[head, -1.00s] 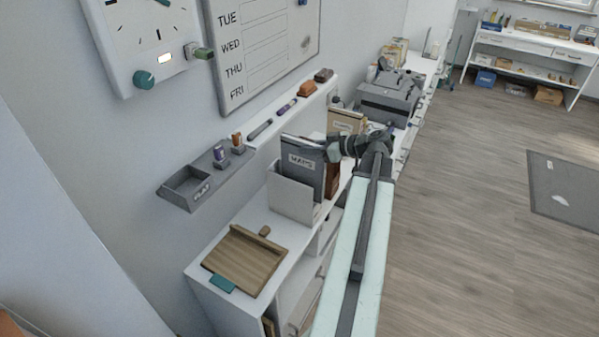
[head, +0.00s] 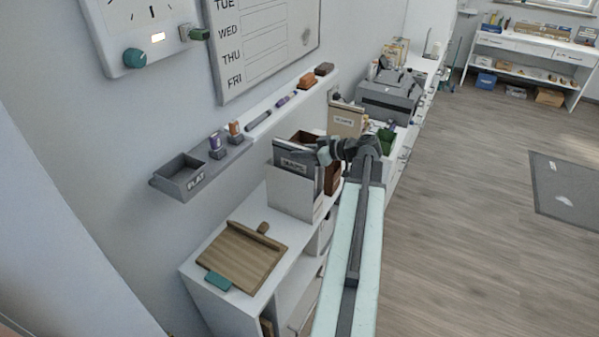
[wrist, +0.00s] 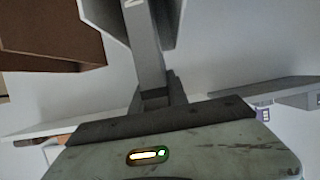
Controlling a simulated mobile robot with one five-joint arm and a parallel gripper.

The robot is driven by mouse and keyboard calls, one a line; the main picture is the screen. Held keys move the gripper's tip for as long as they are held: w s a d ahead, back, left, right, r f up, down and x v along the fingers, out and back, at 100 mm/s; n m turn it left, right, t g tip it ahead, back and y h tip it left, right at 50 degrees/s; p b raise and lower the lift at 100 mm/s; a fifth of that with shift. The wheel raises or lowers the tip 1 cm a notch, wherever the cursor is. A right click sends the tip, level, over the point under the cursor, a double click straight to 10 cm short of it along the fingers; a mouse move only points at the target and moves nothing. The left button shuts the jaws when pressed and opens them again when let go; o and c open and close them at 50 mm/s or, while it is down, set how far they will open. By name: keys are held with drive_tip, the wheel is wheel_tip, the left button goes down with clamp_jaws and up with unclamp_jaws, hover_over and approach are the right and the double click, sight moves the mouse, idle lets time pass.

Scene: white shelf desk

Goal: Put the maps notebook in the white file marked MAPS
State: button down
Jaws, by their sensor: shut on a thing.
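The maps notebook (head: 293,160) is dark grey with a pale label, whose lettering is hard to read now. My gripper (head: 324,153) is shut on its upper right edge. The white file (head: 290,195) stands on the white desk top, and the notebook stands roughly upright at its top. The notebook's lower part is hidden behind the file's near white wall, so I cannot tell how deep it sits. No MAPS mark shows on the file from here. In the wrist view, a grey part of the notebook (wrist: 155,14) shows at the top, beyond my gripper.
A brown file (head: 332,178) stands close behind, with a tan notebook (head: 345,121) and a green container (head: 386,139) farther back. A grey wall tray (head: 180,176) and ledge run along the left. Open floor lies right.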

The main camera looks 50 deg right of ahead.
sight(300, 165)
wheel_tip(300, 165, down, 5)
drive_tip(key=b, duration=0.4)
drive_tip(key=shift+f+b, duration=0.2)
drive_tip(key=shift+b, duration=0.2)
drive_tip(key=shift+w+f, duration=0.1)
drive_tip(key=shift+w, duration=0.1)
drive_tip(key=shift+a+r, duration=0.1)
drive_tip(key=shift+r, duration=0.1)
drive_tip(key=shift+f, duration=0.2)
drive_tip(key=c, duration=1.3)
unclamp_jaws()
